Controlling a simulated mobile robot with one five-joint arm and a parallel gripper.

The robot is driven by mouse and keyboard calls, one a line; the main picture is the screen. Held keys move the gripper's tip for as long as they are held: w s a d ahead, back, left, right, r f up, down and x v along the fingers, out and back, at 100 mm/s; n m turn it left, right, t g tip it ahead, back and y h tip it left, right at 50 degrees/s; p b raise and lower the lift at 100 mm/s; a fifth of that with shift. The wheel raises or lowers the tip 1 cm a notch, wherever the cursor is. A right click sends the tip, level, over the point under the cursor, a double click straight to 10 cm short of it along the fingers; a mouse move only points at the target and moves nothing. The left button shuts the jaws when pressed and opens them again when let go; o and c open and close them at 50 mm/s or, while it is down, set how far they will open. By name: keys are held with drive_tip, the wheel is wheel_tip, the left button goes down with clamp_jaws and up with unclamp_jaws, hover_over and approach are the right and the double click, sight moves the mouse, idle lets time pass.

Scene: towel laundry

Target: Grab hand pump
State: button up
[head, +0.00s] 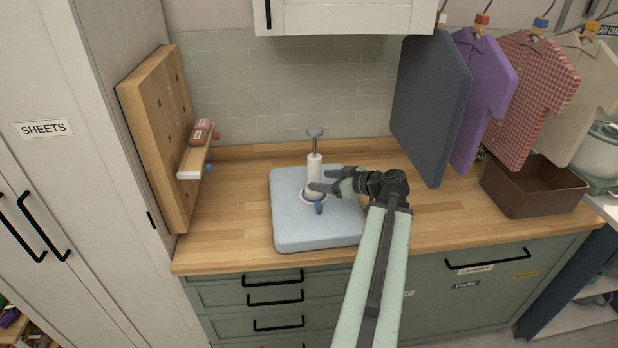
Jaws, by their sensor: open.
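The hand pump (314,173) stands upright on a light blue cushion-like block (290,230) on the wooden counter. It has a white cylinder, a thin metal rod and a grey knob (315,131) at the top. A white ring and a small blue part (319,208) show at its base. My gripper (318,181) comes in from the right, low beside the pump's white cylinder. Its fingers are open and reach toward the cylinder. I cannot tell whether they touch it or are around it.
A wooden pegboard (152,140) with a small shelf (194,160) stands at the left. Hanging shirts (528,95) and a brown bin (534,186) are at the right. A white cabinet (345,18) hangs above. The counter (225,225) is clear left of the block.

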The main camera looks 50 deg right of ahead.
sight(309, 180)
drive_tip(key=b+x, duration=0.3)
drive_tip(key=x, duration=0.4)
drive_tip(key=shift+d+f, duration=0.15)
drive_tip(key=shift+f, duration=0.05)
drive_tip(key=shift+w, duration=0.3)
drive_tip(key=shift+s, duration=0.1)
clamp_jaws()
